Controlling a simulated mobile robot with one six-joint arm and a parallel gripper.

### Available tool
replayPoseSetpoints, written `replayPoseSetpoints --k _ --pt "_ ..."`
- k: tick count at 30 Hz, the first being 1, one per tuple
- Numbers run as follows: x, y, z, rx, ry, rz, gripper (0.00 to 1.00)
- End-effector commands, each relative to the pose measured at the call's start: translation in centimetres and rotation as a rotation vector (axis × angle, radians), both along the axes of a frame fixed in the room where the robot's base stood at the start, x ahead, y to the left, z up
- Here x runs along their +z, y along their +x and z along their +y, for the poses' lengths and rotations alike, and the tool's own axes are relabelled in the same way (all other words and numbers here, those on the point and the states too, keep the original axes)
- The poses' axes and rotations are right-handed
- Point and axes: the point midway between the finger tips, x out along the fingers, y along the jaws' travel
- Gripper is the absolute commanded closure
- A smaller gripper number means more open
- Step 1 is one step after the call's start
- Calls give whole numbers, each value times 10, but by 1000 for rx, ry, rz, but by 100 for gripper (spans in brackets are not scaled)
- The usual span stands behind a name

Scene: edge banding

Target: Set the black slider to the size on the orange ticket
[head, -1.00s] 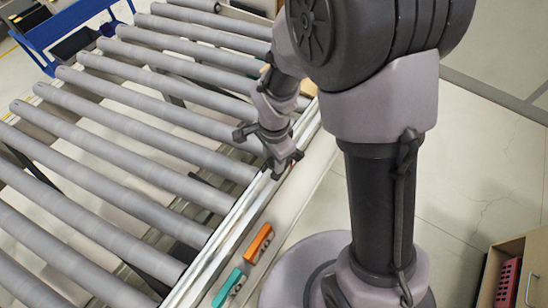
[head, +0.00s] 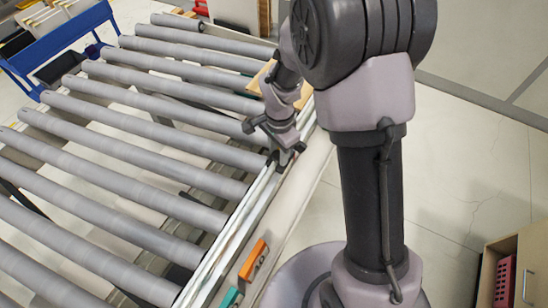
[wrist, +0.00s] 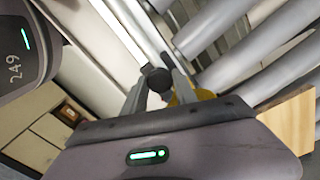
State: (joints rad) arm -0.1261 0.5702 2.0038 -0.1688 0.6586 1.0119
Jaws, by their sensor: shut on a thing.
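The black slider shows in the wrist view as a round black knob (wrist: 157,80) between my fingertips, over a pale rail (wrist: 118,30). My gripper (wrist: 160,88) is shut on it. In the head view my gripper (head: 284,158) is down at the rail (head: 228,235) along the roller table's right edge; the slider cannot be told apart from the fingers there. The orange ticket (head: 253,261) is on the rail's near part, well nearer the camera than my gripper. Its dark marks are too small to read.
A teal ticket (head: 229,298) lies nearer than the orange one. Grey rollers (head: 130,175) fill the left. A wooden board (head: 262,80) is beyond my gripper and also shows in the wrist view (wrist: 291,120). A drawer with a red item (head: 505,280) stands at the lower right, with open floor between.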

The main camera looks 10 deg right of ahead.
Motion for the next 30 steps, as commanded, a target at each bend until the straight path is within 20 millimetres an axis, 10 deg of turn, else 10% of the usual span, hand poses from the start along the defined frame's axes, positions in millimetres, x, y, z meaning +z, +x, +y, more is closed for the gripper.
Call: replayPoseSetpoints --k 5,6,7,18,30 --pt "1 1 0 1 0 -2 100" --pt "1 0 0 1 0 -2 60" --pt "1 0 0 1 0 -2 58" --pt "7 0 0 0 0 -1 58" --pt "96 0 1 0 0 -4 58"
